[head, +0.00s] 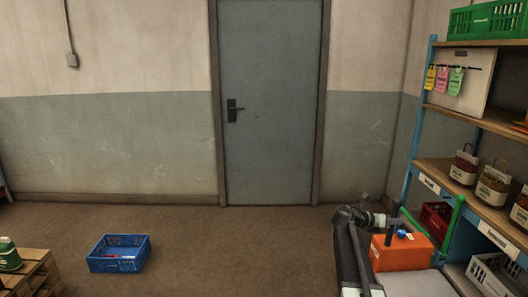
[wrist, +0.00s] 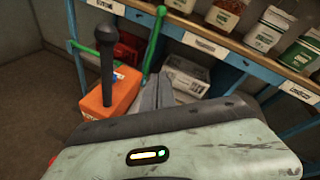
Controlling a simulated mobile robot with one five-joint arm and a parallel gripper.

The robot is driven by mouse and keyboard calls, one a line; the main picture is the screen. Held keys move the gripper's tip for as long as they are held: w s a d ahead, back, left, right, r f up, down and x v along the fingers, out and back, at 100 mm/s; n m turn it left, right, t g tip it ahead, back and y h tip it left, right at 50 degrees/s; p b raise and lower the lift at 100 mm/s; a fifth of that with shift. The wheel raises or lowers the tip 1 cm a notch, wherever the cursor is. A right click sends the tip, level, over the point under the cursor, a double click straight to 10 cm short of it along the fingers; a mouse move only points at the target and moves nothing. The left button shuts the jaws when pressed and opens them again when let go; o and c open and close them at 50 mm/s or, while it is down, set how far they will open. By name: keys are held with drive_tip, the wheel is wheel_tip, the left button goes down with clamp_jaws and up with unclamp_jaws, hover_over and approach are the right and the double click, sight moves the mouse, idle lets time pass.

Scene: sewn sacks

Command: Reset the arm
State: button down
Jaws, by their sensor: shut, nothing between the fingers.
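My gripper (wrist: 160,80) shows in the wrist view as two grey fingers lying together, with nothing between them. It points toward the blue-framed shelf and touches nothing that I can see. My arm (head: 352,250) is folded at the lower right of the head view, beside an orange box (head: 402,254). In the head view I cannot make out the fingers clearly. The orange box (wrist: 112,97) also shows in the wrist view, left of the fingers, with a dark upright post in front of it.
A green crate (head: 490,20) sits on top, and a grey crate (head: 497,275) is low down. A blue crate (head: 118,253) lies on the floor near a pallet (head: 32,272). The floor before the door (head: 270,100) is clear.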

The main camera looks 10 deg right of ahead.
drive_tip(key=s+a+f+m+y+p, duration=0.1)
drive_tip(key=s+a+f+m+y, duration=0.3)
drive_tip(key=a+m, duration=0.4)
drive_tip(key=s+a+f+m+g+y+p, duration=0.1)
drive_tip(key=s+a+f+m+y, duration=0.3)
drive_tip(key=s+a+m, duration=0.5)
drive_tip(key=s+a+f+m+y+p, duration=0.1)
drive_tip(key=s+a+f+m+y, duration=0.4)
drive_tip(key=a, duration=2)
drive_tip(key=s+m+y, duration=0.1)
drive_tip(key=s+m, duration=0.1)
drive_tip(key=m, duration=0.1)
drive_tip(key=shift+a+m+g+y, duration=0.15)
drive_tip(key=shift+m+g+y, duration=0.15)
drive_tip(key=shift+g, duration=0.1)
